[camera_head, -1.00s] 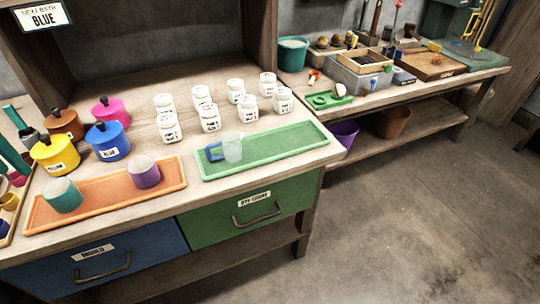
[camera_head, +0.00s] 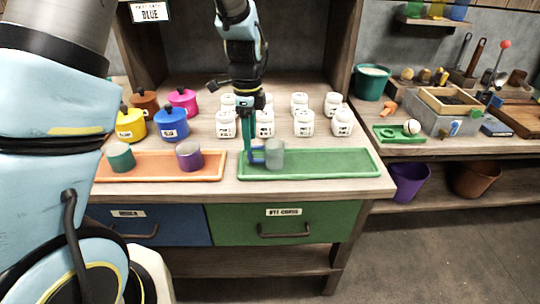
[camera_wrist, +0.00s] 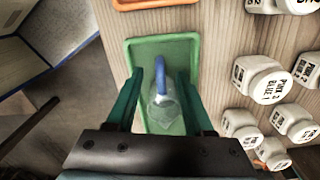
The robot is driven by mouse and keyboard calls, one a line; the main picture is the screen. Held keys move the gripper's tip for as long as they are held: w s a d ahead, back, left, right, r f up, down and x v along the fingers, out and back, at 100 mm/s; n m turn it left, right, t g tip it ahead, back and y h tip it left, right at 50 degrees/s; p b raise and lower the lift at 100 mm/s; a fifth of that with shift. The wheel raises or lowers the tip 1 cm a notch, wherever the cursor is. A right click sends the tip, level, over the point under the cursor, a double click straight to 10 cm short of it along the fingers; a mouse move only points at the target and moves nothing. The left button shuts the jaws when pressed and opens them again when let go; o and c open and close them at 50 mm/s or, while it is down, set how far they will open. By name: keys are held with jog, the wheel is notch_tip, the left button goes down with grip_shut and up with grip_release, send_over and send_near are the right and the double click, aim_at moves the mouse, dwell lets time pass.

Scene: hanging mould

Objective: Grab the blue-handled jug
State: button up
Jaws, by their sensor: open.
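The blue-handled jug (camera_head: 273,154) is clear and stands upright on the green tray (camera_head: 345,163), near its left end. Its blue handle points left in the head view. My gripper (camera_head: 250,152) hangs over that end of the tray, its green fingers pointing down by the handle. In the wrist view the jug (camera_wrist: 162,103) lies between the two open fingers of my gripper (camera_wrist: 163,75), with the blue handle toward the top of the picture. I cannot tell whether a finger touches the jug.
Several white labelled jars (camera_head: 304,123) stand behind the tray, close to my gripper. An orange tray (camera_head: 139,164) with a teal cup (camera_head: 120,157) and a purple cup (camera_head: 189,156) lies to the left. Coloured lidded pots (camera_head: 171,123) stand behind it. The right of the green tray is clear.

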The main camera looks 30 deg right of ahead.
aim_at(266, 155)
jog(key=shift+f+p, duration=0.95)
jog(key=shift+f, duration=1.65)
grip_shut()
